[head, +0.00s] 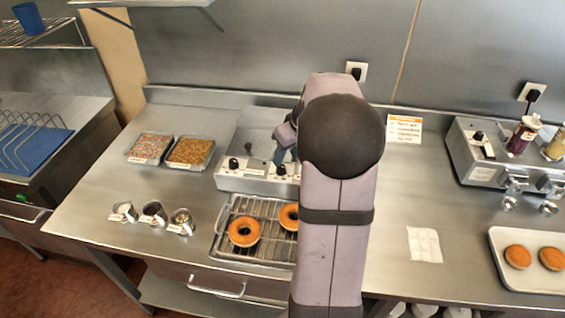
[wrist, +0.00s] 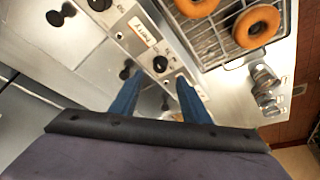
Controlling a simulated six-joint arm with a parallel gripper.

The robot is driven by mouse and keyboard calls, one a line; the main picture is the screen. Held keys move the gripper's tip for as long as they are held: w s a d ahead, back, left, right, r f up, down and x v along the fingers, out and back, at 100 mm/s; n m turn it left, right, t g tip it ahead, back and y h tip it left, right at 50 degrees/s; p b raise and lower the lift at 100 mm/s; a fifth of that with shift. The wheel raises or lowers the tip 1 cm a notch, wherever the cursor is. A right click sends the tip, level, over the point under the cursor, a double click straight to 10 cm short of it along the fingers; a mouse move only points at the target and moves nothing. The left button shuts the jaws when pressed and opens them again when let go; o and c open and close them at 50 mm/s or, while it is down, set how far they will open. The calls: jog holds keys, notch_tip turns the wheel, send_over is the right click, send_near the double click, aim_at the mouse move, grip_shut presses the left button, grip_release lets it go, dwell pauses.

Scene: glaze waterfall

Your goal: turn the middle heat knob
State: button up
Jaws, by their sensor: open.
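A steel warmer (head: 228,178) stands at the back of the counter with black knobs on its front panel. The leftmost knob (head: 233,163) and the knob to its right (head: 280,170), which appears to be the middle one, show in the head view. My arm hides the panel's right part. The wrist view shows a knob (wrist: 160,64) near the fingertips and another (wrist: 100,3) cut by the top edge, with a "berry" label (wrist: 142,30) between them. My gripper (wrist: 160,78) is open and empty, its blue fingers apart over the warmer. No contact with a knob is visible.
A wire rack (head: 222,222) with doughnuts lies before the warmer. Several small metal cups (head: 153,212) and two topping trays (head: 170,152) stand to the left. A second appliance (head: 480,170) and a tray (head: 510,238) of doughnuts are at the right. Counter beside the paper (head: 424,245) is free.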

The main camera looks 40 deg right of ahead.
aim_at(281, 166)
jog(key=shift+p+x, duration=1.1)
jog(key=shift+x, duration=2.3)
jog(key=c, duration=1)
